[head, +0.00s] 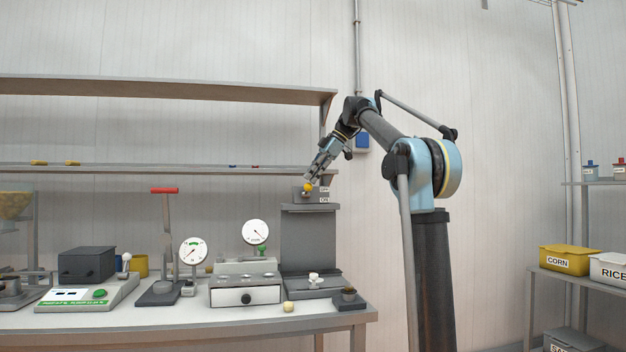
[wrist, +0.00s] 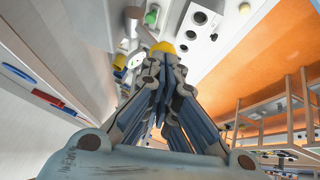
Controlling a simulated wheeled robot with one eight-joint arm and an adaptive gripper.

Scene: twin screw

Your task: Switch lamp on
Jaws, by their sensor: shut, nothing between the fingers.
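A small round yellow knob (head: 308,187) sits at the front of a small grey box on top of the tall grey machine (head: 308,240). Two small white labels (head: 324,194) are on the box's right side; their text is too small to read surely. My gripper (head: 311,181) is shut and empty, pointing down with its tips at the knob. In the wrist view the shut fingers of my gripper (wrist: 165,65) end right at the yellow knob (wrist: 163,47). I cannot tell whether they touch. I cannot make out a lit lamp.
Below stands a white table (head: 190,315) with a drawer box (head: 245,290), two dial gauges, a red-handled press (head: 165,190) and a scale (head: 85,297). A shelf (head: 170,92) runs along the wall at left. Bins (head: 570,260) stand at right.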

